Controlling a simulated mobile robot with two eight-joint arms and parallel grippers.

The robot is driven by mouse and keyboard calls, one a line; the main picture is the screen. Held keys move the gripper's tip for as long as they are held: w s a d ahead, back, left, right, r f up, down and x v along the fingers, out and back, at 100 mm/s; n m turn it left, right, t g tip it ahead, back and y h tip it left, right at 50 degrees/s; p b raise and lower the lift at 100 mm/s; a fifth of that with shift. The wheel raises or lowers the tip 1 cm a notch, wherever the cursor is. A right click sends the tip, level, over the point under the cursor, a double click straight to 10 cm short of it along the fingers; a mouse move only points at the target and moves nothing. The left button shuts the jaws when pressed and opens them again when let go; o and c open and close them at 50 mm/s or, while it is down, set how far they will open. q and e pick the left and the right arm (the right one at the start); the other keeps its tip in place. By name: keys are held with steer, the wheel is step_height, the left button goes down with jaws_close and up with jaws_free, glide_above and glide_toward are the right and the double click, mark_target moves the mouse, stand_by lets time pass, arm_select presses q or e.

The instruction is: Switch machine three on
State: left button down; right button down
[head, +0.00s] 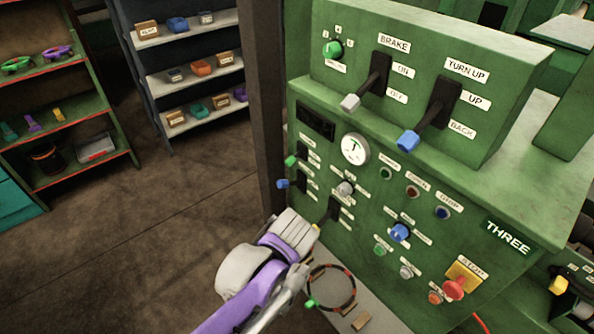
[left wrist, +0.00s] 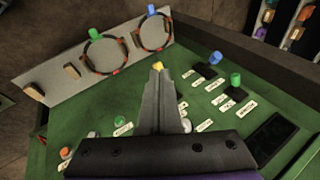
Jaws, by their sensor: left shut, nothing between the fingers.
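Machine three is a green control panel (head: 345,215) with a THREE label (head: 508,236). At its left edge, a column of small switch levers has a green tip (head: 291,160), a blue tip (head: 282,184) and a yellow tip (head: 316,228). My left gripper (head: 311,240) is shut and empty, beside the yellow-tipped lever. In the left wrist view, the yellow tip (left wrist: 158,66) shows just beyond my shut fingers (left wrist: 158,76); I cannot tell whether they touch. The green tip (left wrist: 217,57) and blue tip (left wrist: 236,79) stand to the right there. My right gripper is out of view.
A red stop button (head: 453,288) sits at the lower right. Brake lever (head: 350,102) and blue-tipped Turn Up/Back lever (head: 408,140) stick out above. A ring (head: 354,283) lies on a pale ledge below my gripper. Shelves (head: 192,75) stand behind; the floor between is clear.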

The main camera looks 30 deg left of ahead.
arm_select(q)
steer(key=w+a+m+y+b, duration=0.1)
steer(key=w+a+m+y, duration=0.1)
steer(key=w+m, duration=0.35)
steer(key=w+a+m+y, duration=0.2)
steer(key=w, duration=0.6)
steer(key=m+t+y+b, duration=0.1)
steer(key=m+t+y, duration=0.15)
steer(key=m, duration=0.35)
glide_toward(295, 158)
steer(key=f, duration=0.1)
steer(key=d+f, duration=0.1)
steer(key=d+f+y, duration=0.1)
steer(key=shift+s+g, duration=0.3)
steer(key=shift+g, duration=0.05)
steer(key=shift+a, duration=0.1)
steer(key=x, duration=0.9)
steer(key=shift+w+a+f, duration=0.2)
steer(key=shift+a+f, duration=0.05)
steer(key=shift+a, duration=0.05)
